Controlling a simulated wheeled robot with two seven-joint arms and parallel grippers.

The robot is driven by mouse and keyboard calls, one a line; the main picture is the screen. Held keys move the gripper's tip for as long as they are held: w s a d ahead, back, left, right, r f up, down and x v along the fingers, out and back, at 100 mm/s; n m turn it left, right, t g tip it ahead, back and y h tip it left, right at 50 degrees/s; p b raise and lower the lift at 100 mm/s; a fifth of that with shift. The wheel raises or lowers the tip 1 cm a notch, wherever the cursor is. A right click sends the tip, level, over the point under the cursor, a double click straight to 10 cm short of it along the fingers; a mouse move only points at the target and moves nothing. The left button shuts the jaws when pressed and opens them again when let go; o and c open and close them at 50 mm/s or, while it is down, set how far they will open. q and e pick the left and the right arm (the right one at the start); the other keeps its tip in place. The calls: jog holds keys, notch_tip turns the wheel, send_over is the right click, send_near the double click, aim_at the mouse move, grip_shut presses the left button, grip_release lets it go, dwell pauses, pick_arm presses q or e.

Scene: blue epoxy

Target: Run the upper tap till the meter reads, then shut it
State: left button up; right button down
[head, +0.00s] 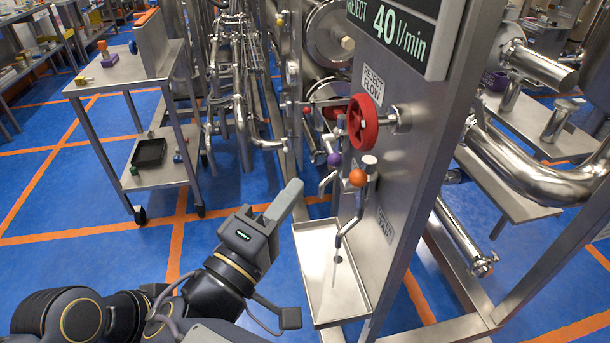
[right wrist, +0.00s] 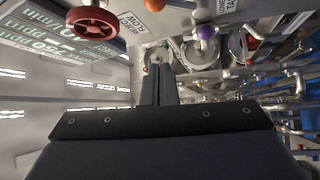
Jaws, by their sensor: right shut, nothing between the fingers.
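The meter is a dark display (head: 392,30) on the steel panel, partly cut off, reading REJECT 40 l/min. Below it is a red handwheel (head: 363,122) beside a REJECT FLOW label. A tap with an orange ball (head: 357,177) and one with a purple ball (head: 334,160) stick out from the panel; I cannot read which is upper. A thin pale line hangs from the orange tap's spout over the steel tray (head: 301,262); I cannot tell if it is liquid. My right gripper (head: 294,190) is shut and empty, left of the taps. The handwheel shows in the right wrist view (right wrist: 97,22).
A steel cart (head: 160,177) with a black tray (head: 149,153) stands at the left. Pipework (head: 236,90) fills the back. Large steel pipes (head: 545,185) run right of the panel. Blue floor is open between cart and panel.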

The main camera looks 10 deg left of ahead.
aim_at(353, 182)
pick_arm(q)
jog(key=shift+r+p, duration=0.5)
jog(key=shift+r, duration=0.1)
pick_arm(e)
jog(key=w+d, duration=0.4)
jog(key=d, duration=0.2)
jog(key=shift+w+d+r, duration=0.15)
jog(key=shift+w+r, duration=0.05)
jog(key=shift+r, duration=0.15)
pick_arm(q)
jog(key=shift+f, duration=0.1)
pick_arm(e)
jog(key=shift+f, duration=0.1)
